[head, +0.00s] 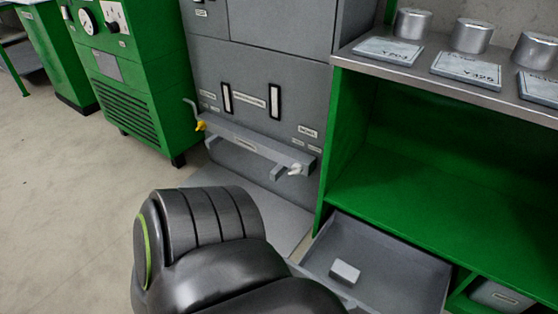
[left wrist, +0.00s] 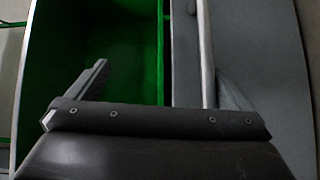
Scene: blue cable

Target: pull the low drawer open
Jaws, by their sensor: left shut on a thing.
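The low drawer (head: 405,268) is a grey tray under the green bench at the lower right of the head view. It stands out from the bench, with its inside showing. A small pale block (head: 344,272) lies in it. My left arm comes up from the bottom of the head view and hides part of the drawer's front; the gripper itself is hidden there. In the left wrist view my left gripper (left wrist: 160,80) is shut on the drawer, with a pale edge (left wrist: 206,50) of it rising between the dark fingers. The exact contact is hidden. My right gripper is not in view.
The green bench (head: 450,170) has metal cylinders (head: 471,36) and labelled plates (head: 466,68) on its top. A grey cabinet (head: 270,80) with a protruding ledge stands left of it. A green machine (head: 130,75) stands farther left. Floor (head: 60,190) at left is clear.

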